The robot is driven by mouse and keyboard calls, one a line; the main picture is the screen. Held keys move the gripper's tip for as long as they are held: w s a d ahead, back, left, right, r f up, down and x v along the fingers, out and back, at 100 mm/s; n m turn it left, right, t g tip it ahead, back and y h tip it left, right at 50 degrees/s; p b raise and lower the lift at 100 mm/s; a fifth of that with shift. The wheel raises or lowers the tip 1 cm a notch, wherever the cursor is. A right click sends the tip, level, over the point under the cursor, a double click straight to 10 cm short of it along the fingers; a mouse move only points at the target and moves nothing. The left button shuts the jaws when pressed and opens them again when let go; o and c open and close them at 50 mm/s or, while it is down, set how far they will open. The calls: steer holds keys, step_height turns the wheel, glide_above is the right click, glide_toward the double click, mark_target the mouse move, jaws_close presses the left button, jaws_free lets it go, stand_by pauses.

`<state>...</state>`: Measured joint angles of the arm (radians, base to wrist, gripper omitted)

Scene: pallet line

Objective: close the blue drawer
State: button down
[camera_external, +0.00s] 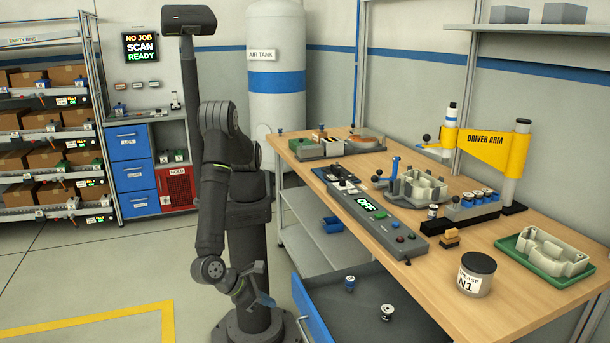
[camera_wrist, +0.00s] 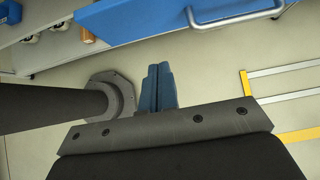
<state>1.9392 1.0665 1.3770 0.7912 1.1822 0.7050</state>
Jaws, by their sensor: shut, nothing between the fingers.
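The blue drawer (camera_external: 312,313) under the workbench is pulled open, with its dark inside showing. Two small cylindrical parts, one blue (camera_external: 349,283) and one pale (camera_external: 387,312), are in it. In the wrist view the blue drawer front (camera_wrist: 150,18) crosses the top, with its grey bar handle (camera_wrist: 235,18) at the upper right. My gripper (camera_external: 268,300) is low, to the left of the drawer front and apart from it. In the wrist view my gripper's blue fingers (camera_wrist: 159,70) are together and empty, with floor between them and the drawer.
The wooden workbench (camera_external: 470,275) above the drawer carries a control box (camera_external: 370,210), a grease jar (camera_external: 477,274) and a green tray (camera_external: 543,266). A lower shelf (camera_external: 320,238) holds a small blue bin (camera_external: 332,224). Open floor lies left of my base.

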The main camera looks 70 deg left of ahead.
mark_target(302, 308)
steer(key=w+f, duration=0.1)
steer(key=w, duration=0.1)
steer(key=w+f, duration=0.1)
steer(key=w, duration=0.1)
steer(key=w+f, duration=0.1)
steer(key=w, duration=0.1)
steer(key=shift+w+f, duration=0.15)
steer(key=shift+w, duration=0.55)
steer(key=w, duration=2.8)
steer(key=shift+w, duration=0.15)
steer(key=shift+w, duration=0.1)
